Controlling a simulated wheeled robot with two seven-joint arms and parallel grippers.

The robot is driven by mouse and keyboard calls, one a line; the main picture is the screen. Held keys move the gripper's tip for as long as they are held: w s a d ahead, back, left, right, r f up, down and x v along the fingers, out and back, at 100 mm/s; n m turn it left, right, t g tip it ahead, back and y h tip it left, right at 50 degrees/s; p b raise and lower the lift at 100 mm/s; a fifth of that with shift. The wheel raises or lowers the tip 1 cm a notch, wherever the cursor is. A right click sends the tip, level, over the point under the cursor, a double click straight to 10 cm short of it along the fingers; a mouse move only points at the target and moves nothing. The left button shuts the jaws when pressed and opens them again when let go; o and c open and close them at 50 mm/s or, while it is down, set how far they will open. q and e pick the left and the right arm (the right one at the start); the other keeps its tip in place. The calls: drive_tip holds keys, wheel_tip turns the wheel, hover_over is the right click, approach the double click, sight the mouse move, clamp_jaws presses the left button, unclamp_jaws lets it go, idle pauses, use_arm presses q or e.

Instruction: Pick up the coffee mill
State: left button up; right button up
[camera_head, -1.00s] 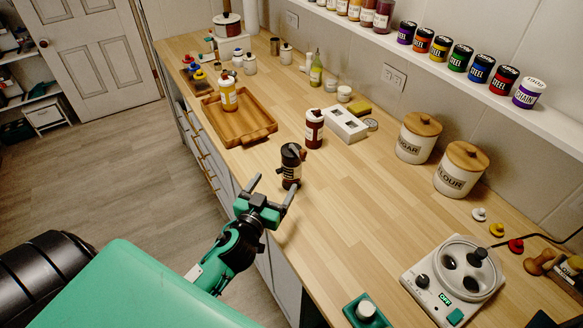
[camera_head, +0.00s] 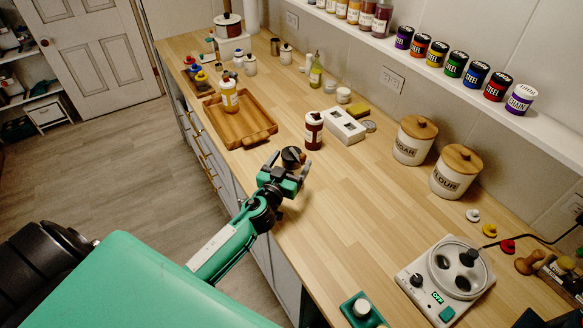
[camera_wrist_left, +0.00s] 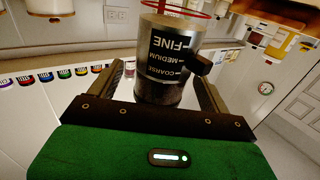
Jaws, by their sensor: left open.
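In the left wrist view the mill (camera_wrist_left: 166,62) shows a black label reading FINE, MEDIUM and COARSE. It stands between the two spread fingers (camera_wrist_left: 158,88), with a visible gap on the right side. My right gripper is not in view.
Sugar (camera_head: 413,140) and flour (camera_head: 454,172) canisters stand along the wall.

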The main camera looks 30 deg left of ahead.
use_arm(q)
drive_tip(key=w, duration=0.3)
drive_tip(key=shift+w+a+f+p, duration=0.1)
drive_tip(key=shift+w+a+p, duration=0.1)
drive_tip(key=shift+p, duration=0.15)
drive_tip(key=shift+s, duration=0.1)
drive_tip(key=c, duration=1.3)
drive_tip(key=shift+c, duration=0.2)
drive_tip(key=shift+r, duration=0.2)
